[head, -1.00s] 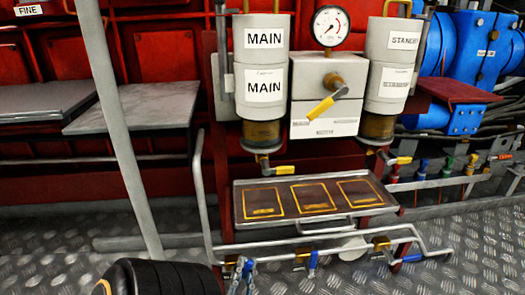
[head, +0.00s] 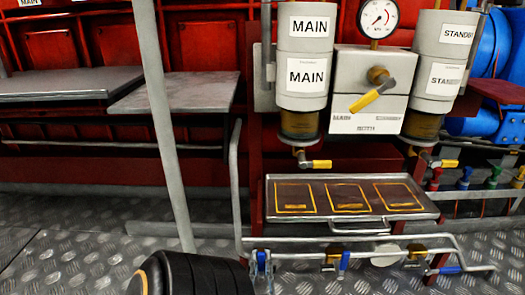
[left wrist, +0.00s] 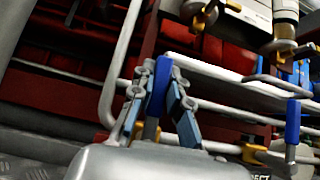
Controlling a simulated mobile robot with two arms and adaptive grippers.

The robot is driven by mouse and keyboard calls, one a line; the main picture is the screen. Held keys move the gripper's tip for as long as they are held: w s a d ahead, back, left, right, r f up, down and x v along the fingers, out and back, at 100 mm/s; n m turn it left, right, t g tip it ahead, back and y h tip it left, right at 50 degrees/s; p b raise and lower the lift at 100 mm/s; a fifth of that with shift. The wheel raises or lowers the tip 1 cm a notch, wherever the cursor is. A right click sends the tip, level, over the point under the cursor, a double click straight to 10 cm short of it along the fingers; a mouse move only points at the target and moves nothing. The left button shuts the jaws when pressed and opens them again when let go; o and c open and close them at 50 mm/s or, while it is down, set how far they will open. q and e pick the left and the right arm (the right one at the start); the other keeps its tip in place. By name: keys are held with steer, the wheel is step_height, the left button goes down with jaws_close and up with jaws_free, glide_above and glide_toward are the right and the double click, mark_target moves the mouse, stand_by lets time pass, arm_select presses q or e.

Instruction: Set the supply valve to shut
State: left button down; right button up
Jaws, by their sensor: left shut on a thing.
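My left gripper (head: 262,266) is low at the left end of the front pipe, partly cut off by the bottom edge. In the left wrist view its fingers (left wrist: 158,105) are shut on a blue lever handle (left wrist: 161,82), one finger on each side. The handle stands roughly upright in that view, crosswise to the pale pipe behind it. The valve body behind this handle is hidden, and I see no readable label naming it the supply valve. My right gripper is not in view.
Another blue lever (head: 344,262) hangs on the front pipe, and a third blue lever (head: 450,269) lies to its right. Above is a brown tray (head: 384,227). A grey post (head: 158,110) stands at left.

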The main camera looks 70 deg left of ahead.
arm_select(q)
steer(key=shift+a+g, duration=0.1)
steer(key=shift+g, duration=0.2)
steer(key=c, duration=1.3)
jaws_free()
step_height(320, 180, up, 10)
